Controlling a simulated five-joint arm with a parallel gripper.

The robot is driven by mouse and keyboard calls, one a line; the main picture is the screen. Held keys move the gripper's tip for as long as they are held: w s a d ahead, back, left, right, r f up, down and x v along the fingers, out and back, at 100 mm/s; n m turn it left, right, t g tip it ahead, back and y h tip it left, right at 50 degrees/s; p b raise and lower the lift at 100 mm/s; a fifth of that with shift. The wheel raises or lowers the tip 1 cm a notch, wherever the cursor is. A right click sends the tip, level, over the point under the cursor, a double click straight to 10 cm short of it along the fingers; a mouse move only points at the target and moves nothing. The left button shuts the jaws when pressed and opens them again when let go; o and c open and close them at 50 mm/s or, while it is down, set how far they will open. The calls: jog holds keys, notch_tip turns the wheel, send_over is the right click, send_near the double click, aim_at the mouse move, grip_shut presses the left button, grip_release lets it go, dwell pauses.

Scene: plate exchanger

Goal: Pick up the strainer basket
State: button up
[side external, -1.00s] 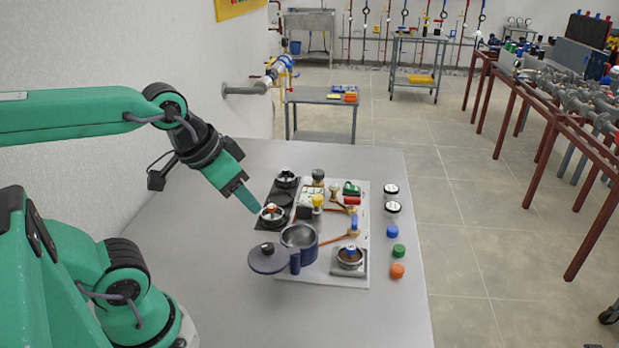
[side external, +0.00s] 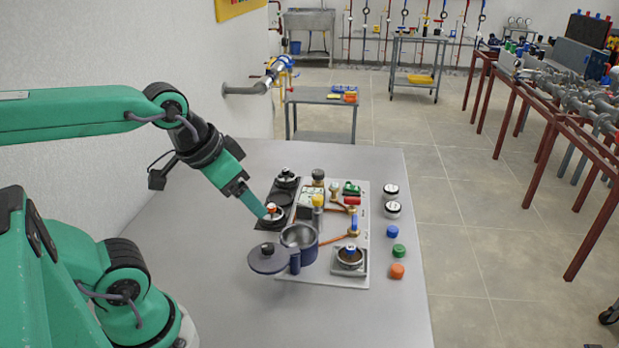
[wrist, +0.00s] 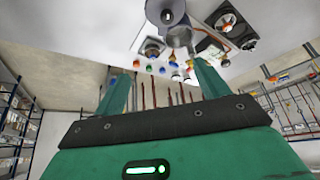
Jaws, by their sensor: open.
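A small round metal part with an orange knob (side external: 271,208), which looks like the strainer basket, sits in the near recess of a black tray (side external: 281,198). It also shows at the upper right of the wrist view (wrist: 225,20). My gripper (side external: 264,213) points down at its left side in the side view, very close to the knob. Whether they touch I cannot tell. In the wrist view my gripper's fingers (wrist: 162,75) are spread apart with nothing between them. An open blue-grey pot-like housing (side external: 299,240) stands in front, its round lid (side external: 268,258) swung to the left.
A similar metal part (side external: 287,176) sits in the tray's far recess. A bowl with a blue knob (side external: 350,256) stands on a square base at right. Copper pipes, valves and gauges crowd the white board. Coloured caps (side external: 397,271) line the right. The table's left side is clear.

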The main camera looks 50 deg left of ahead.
jog(key=g, duration=0.5)
send_over(272, 206)
jog(key=f, duration=1.4)
jog(key=shift+d+f, duration=0.3)
jog(key=shift+f, duration=0.1)
jog(key=shift+a+f+g, duration=0.3)
jog(key=shift+f, duration=1.3)
jog(key=shift+f, duration=0.1)
jog(key=shift+f, duration=2.55)
